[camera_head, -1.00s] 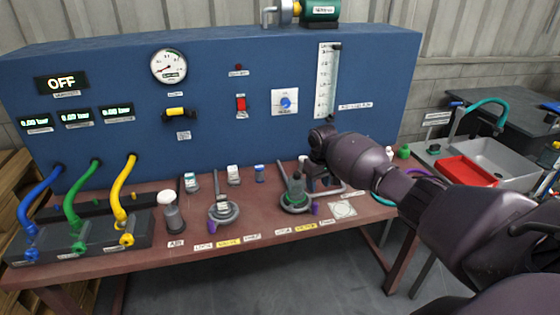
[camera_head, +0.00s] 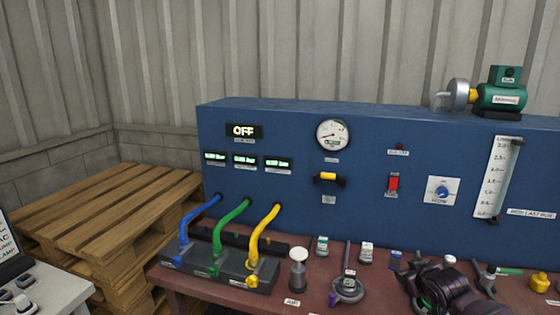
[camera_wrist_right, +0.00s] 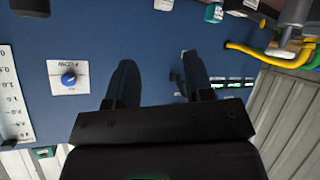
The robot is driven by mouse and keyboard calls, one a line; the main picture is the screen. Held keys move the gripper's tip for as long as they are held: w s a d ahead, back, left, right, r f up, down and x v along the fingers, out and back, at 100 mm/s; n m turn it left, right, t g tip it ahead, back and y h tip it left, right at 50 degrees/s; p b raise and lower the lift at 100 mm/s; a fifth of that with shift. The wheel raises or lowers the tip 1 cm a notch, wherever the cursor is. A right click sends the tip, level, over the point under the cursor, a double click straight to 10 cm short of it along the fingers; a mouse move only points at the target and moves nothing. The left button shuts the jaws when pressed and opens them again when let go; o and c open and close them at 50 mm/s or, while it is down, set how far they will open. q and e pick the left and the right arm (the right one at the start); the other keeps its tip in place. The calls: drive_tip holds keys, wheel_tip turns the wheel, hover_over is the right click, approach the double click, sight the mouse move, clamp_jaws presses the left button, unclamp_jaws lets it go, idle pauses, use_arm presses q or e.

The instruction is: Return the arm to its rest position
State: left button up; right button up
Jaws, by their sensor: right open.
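My right gripper (camera_head: 428,284) is low at the right of the head view, above the brown bench and in front of the blue panel (camera_head: 300,150). Its two dark fingers (camera_wrist_right: 160,75) are apart in the right wrist view, with only the blue panel showing between them. It holds nothing that I can see. The rest of my right arm is mostly cut off by the bottom edge of the head view. My left gripper is in neither view.
The brown bench (camera_head: 186,281) carries a dark block with blue, green and yellow hoses (camera_head: 262,233) and several small fittings. Wooden pallets (camera_head: 95,205) stand at the left. A white table (camera_head: 55,285) with a dark sign is at the lower left.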

drive_tip(key=s+a+f+t+y, duration=0.1)
drive_tip(key=s+a+f, duration=0.1)
drive_tip(key=s+a, duration=0.35)
drive_tip(key=s+a+f+t, duration=0.2)
drive_tip(key=s+f, duration=0.1)
drive_tip(key=s, duration=0.6)
drive_tip(key=s+f+m+g, duration=0.1)
drive_tip(key=s+f, duration=0.4)
drive_tip(key=s, duration=0.5)
drive_tip(key=s+f+m+g+h, duration=0.1)
drive_tip(key=s+f, duration=0.3)
drive_tip(key=s, duration=0.7)
drive_tip(key=shift+a+f+m+g+h, duration=0.15)
drive_tip(key=shift+f+m+g+h, duration=0.2)
drive_tip(key=shift+m, duration=0.25)
